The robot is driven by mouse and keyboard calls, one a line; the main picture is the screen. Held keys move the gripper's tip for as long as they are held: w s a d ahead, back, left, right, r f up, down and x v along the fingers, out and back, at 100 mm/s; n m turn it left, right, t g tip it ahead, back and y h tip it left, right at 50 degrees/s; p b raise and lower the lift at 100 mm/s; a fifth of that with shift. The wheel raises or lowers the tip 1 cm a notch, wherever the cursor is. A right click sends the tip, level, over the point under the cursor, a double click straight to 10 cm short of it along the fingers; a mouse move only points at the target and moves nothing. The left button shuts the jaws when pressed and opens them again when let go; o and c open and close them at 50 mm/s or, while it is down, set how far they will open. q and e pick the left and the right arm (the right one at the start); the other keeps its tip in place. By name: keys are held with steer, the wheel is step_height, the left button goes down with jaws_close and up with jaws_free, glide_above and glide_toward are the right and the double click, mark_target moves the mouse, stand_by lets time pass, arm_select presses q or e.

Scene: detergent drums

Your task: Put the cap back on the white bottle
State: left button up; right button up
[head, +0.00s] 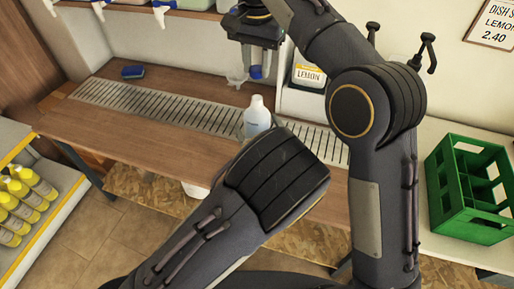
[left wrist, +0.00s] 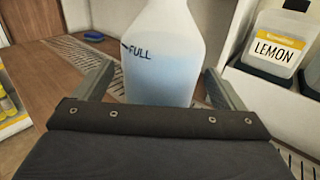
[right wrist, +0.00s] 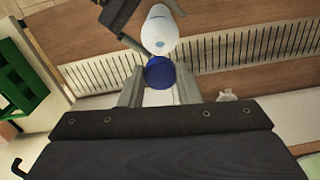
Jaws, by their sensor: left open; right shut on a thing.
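The white bottle (head: 257,116) stands upright and uncapped on the wooden counter, with light-blue contents and a FULL mark in the left wrist view (left wrist: 160,45). My left gripper (left wrist: 158,80) is open, its fingers on either side of the bottle with visible gaps. In the head view its fingers are hidden behind my own wrist. My right gripper (right wrist: 159,84) is shut on the blue cap (right wrist: 160,72). The cap also shows in the head view (head: 256,72), above and behind the bottle and apart from it.
A slotted drain grate (head: 150,106) runs along the counter. A LEMON container (head: 308,74) stands behind, and white taps (head: 163,10) hang at the back. A blue sponge (head: 132,72) lies at left. A green crate (head: 470,190) stands at right, yellow bottles (head: 22,195) at left.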

arm_select(q)
steer(key=shift+w+a, duration=0.25)
steer(key=shift+w, duration=0.35)
steer(key=shift+c, duration=0.3)
steer(key=c, duration=1.4)
arm_select(e)
glide_above(256, 108)
steer(key=shift+w+f, duration=0.25)
steer(key=shift+f, duration=1)
steer(key=shift+w+f, duration=0.2)
steer(key=shift+f, duration=1.05)
steer(key=shift+f, duration=0.9)
steer(key=shift+f, duration=0.5)
